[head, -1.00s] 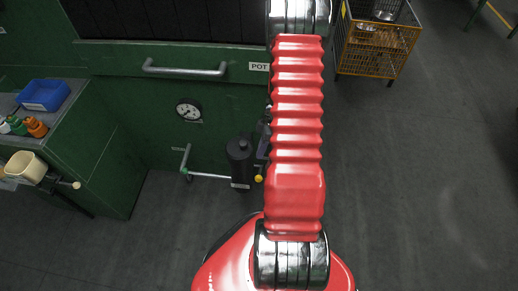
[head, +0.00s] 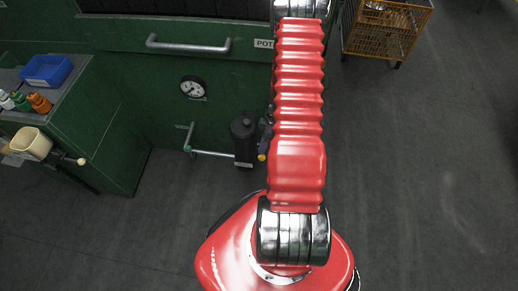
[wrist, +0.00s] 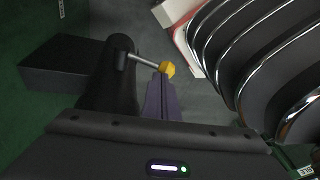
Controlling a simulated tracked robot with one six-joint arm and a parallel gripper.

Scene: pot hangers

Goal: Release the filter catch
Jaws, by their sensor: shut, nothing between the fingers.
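The filter is a black upright cylinder (head: 243,140) low on the green cabinet front; it also shows in the wrist view (wrist: 108,80). Its catch is a thin metal lever (wrist: 145,61) ending in a yellow knob (wrist: 167,69); the knob shows in the head view (head: 262,157) at the filter's lower right. My gripper has purple fingers (wrist: 163,78), which are shut and empty, with their tips right at the knob. I cannot tell whether they touch it. In the head view my red arm hides part of the gripper (head: 266,141).
A pipe with a green-ended handle (head: 189,148) is left of the filter. A round gauge (head: 193,87) and a drawer handle (head: 188,43) are above. A bench (head: 97,110) stands left and a yellow wire crate (head: 383,36) at upper right. The right floor is clear.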

